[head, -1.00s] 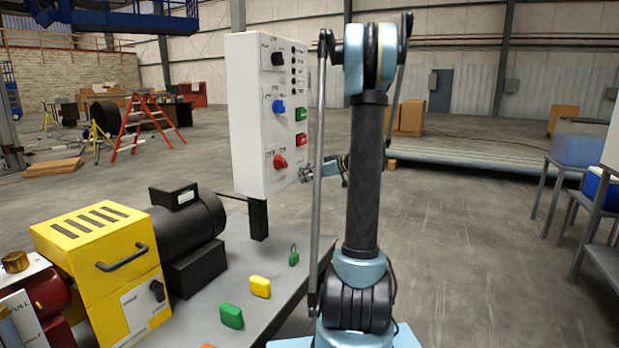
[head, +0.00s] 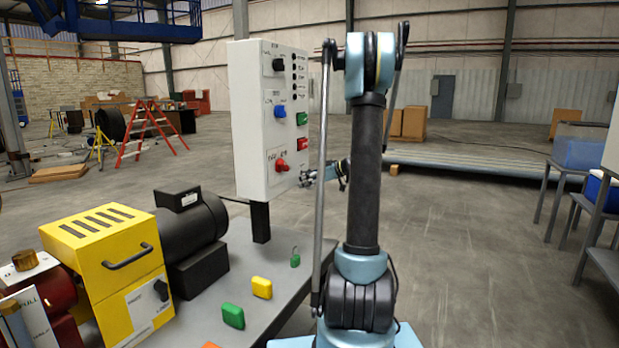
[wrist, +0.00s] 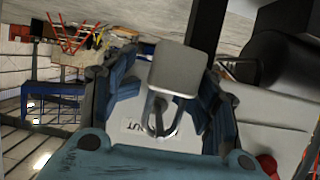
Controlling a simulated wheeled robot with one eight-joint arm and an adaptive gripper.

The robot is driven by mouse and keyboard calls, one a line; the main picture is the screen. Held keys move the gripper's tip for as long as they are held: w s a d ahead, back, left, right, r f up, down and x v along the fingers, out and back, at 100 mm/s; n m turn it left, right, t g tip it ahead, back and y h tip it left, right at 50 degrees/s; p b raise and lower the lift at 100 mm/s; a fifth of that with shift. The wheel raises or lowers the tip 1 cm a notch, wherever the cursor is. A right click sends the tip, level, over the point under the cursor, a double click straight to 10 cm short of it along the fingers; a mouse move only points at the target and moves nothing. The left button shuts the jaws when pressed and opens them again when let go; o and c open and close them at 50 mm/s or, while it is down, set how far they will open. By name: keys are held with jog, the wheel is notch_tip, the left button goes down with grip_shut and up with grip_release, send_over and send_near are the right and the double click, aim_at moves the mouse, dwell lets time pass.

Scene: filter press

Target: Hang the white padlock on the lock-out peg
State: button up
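The white padlock (wrist: 178,70) shows in the wrist view as a pale block with a metal shackle (wrist: 160,125), in front of a white face with lettering ending in "OUT". My gripper (wrist: 168,90) has its fingers on both sides of the padlock. A gap shows on the left; the right finger is close to the body, and I cannot tell if it touches. The peg is not clear, so I cannot tell whether the shackle is around it. In the head view my gripper (head: 306,179) is beside the right edge of the white control panel (head: 245,130); the padlock is too small there to make out.
A yellow box (head: 105,265) and a dark motor (head: 190,230) stand left of the panel.

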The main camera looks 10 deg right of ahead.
jog(key=o, duration=0.4)
jog(key=shift+w+a+f, duration=0.1)
jog(key=shift+a, duration=0.35)
jog(key=shift+w+a+f, duration=0.1)
jog(key=shift+a, duration=0.35)
jog(key=shift+o, duration=1.3)
jog(key=shift+w+d+f, duration=0.45)
jog(key=shift+f, duration=0.25)
jog(key=shift+v, duration=4.8)
jog(key=s+a+f+m+g+h, duration=0.25)
jog(key=s+a, duration=0.25)
jog(key=s, duration=0.6)
jog(key=s+a+f+m+g+h, duration=0.1)
jog(key=s+a+m+g+h, duration=0.3)
jog(key=s, duration=0.7)
jog(key=s+d+f+m+h, duration=0.1)
jog(key=s+f, duration=0.2)
jog(key=s, duration=0.3)
jog(key=s+d+f+m+h, duration=0.1)
jog(key=s+f+h, duration=0.1)
jog(key=s+f, duration=0.2)
jog(key=s+d+f+m+t+h, duration=0.1)
jog(key=s+f, duration=0.3)
jog(key=s, duration=0.6)
jog(key=shift+d+m, duration=0.25)
jog(key=shift+m, duration=0.3)
